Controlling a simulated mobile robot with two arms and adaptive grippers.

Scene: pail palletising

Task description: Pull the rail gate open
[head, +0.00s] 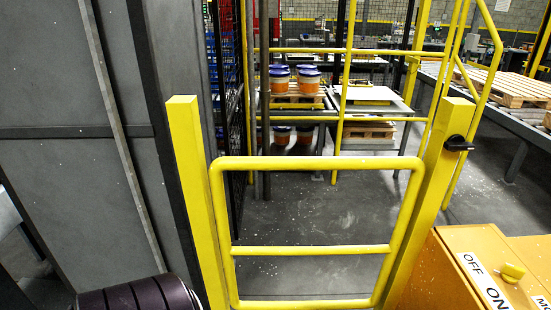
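The yellow rail gate (312,250) stands in the middle of the head view, a tube frame with a rounded top bar and a middle bar. It spans the gap between a left yellow post (197,190) and a right yellow post (432,195), and looks closed. A black latch or knob (457,143) sticks out from the right post near its top. Neither of my grippers shows in this view, so I cannot see their fingers.
An orange control box (450,275) with an ON/OFF label stands at the lower right. Grey panels (65,180) close off the left. Beyond the gate is bare floor (320,215), then pails (309,82) on a pallet and yellow railings. A dark ribbed cylinder fills the bottom left.

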